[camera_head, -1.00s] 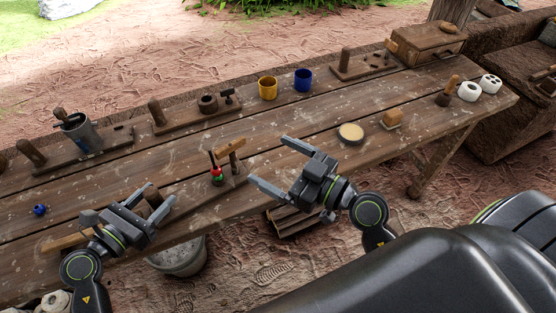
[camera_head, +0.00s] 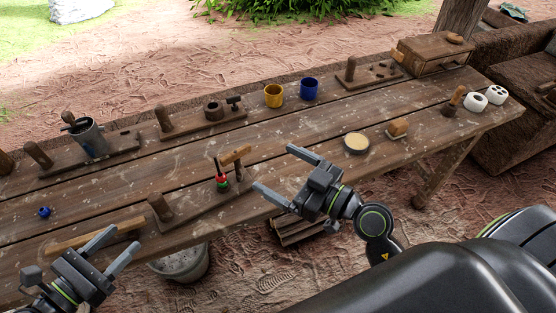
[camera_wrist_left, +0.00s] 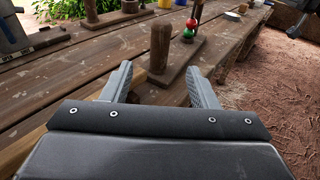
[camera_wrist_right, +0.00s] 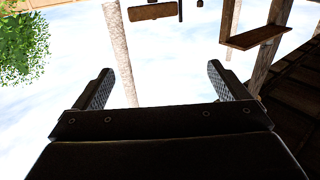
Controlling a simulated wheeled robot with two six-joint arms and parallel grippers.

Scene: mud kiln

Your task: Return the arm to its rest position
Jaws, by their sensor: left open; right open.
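My left gripper (camera_head: 116,254) is open and empty near the front edge of the wooden table (camera_head: 300,145), at the lower left of the head view. In the left wrist view its two fingers (camera_wrist_left: 160,85) are spread, with a wooden post (camera_wrist_left: 160,45) on a board beyond them. My right gripper (camera_head: 272,172) is open and empty, in front of the table's front edge in the head view. In the right wrist view its fingers (camera_wrist_right: 152,85) are apart, with only sky and structure beyond.
A red and green tool (camera_head: 221,178) stands near a wooden post (camera_head: 160,207). A round dish (camera_head: 356,143), yellow cup (camera_head: 273,95), blue cup (camera_head: 309,88) and metal can (camera_head: 91,139) stand on the table. A bucket (camera_head: 183,263) is below the front edge.

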